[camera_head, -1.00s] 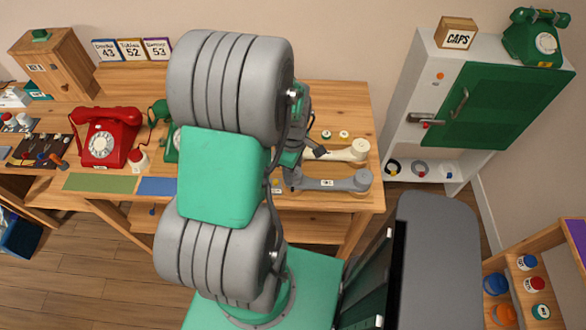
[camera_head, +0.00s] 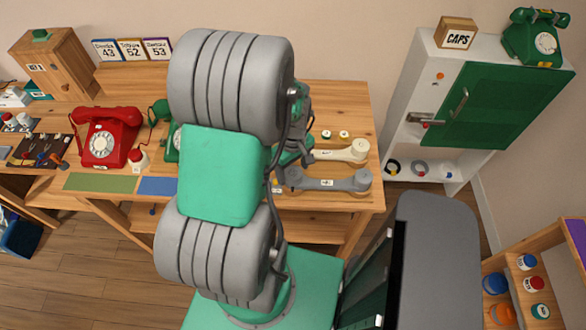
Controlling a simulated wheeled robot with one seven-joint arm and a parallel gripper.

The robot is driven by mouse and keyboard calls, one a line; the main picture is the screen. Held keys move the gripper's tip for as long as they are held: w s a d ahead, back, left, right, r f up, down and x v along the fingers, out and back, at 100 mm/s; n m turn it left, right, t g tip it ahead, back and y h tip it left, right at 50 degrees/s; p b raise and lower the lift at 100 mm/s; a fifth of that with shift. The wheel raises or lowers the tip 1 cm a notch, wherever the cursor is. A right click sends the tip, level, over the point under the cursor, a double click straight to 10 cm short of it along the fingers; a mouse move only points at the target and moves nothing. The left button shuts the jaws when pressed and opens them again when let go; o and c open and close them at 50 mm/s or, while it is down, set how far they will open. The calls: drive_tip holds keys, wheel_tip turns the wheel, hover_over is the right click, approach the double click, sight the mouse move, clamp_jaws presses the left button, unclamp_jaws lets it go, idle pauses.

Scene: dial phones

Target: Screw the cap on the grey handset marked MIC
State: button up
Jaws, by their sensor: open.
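The grey handset (camera_head: 345,185) lies flat near the right front edge of the wooden table. It carries a small pale label that is too small to read.
A box marked CAPS (camera_head: 457,33) and a green phone (camera_head: 531,40) top the white cabinet (camera_head: 404,130). A shelf (camera_head: 548,245) at lower right holds coloured capped jars.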

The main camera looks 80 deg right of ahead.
idle(0.3)
wheel_tip(320, 180, up, 5)
drive_tip(key=p, duration=0.4)
drive_tip(key=shift+f, duration=0.1)
drive_tip(key=shift+r, duration=1.1)
